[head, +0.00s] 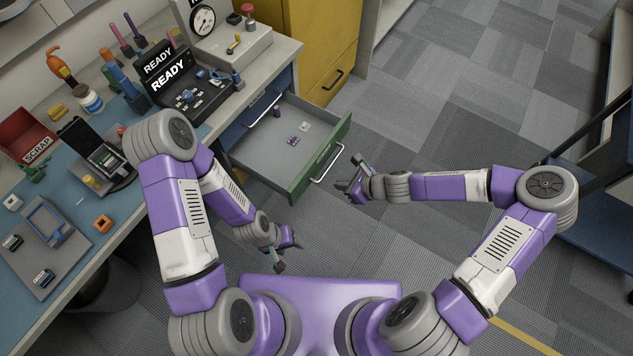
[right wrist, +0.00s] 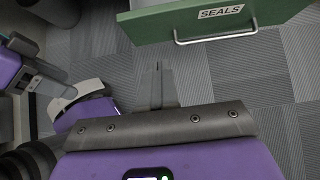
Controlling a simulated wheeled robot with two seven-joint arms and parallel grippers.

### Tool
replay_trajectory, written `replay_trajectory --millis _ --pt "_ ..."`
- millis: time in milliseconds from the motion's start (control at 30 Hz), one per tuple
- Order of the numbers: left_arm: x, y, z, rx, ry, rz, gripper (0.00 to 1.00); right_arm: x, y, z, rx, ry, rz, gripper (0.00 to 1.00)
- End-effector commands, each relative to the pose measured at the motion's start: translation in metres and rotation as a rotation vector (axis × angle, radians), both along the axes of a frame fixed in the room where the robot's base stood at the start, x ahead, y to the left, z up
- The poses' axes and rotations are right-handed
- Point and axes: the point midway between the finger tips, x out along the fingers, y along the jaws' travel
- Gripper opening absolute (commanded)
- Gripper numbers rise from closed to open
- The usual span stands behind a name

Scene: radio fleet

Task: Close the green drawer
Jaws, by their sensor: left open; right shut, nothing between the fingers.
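The green drawer (head: 319,161) is pulled out from under the workbench. Its green front has a silver handle (head: 328,166) and holds a few small items inside. In the right wrist view, the drawer front (right wrist: 150,24) carries a SEALS label, with its handle (right wrist: 216,39) below. My right gripper (head: 352,188) is shut and empty, just in front of the drawer front and apart from the handle. It also shows in the right wrist view (right wrist: 157,68), left of the handle. My left gripper (head: 287,254) is open and empty, low in front of the drawer, near my base.
The workbench (head: 75,205) at left bears a red SCRAP bin (head: 27,135), READY displays (head: 166,74) and tools. A yellow cabinet (head: 318,40) stands beyond the drawer. A dark blue shelf unit (head: 600,205) stands at right. The carpet floor right of the drawer is clear.

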Motion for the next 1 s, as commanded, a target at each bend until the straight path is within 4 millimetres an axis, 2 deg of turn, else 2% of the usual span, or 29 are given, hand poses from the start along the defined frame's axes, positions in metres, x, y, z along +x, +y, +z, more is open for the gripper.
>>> replay_trajectory --millis 167,567,800,1000 --pt "0.000 0.000 -0.007 0.000 -0.001 0.000 0.60 0.007 0.012 -0.013 0.010 0.006 -0.008 0.00" --pt "0.000 0.000 -0.037 0.000 0.000 0.000 0.60 0.036 0.064 -0.073 0.006 0.005 -0.004 0.00" --pt "0.000 0.000 -0.042 0.000 0.000 0.000 0.60 0.052 0.090 -0.070 0.004 0.003 -0.003 0.00" --pt "0.000 0.000 -0.043 0.000 0.000 0.000 0.60 0.055 0.096 -0.069 0.004 0.003 -0.004 0.00"
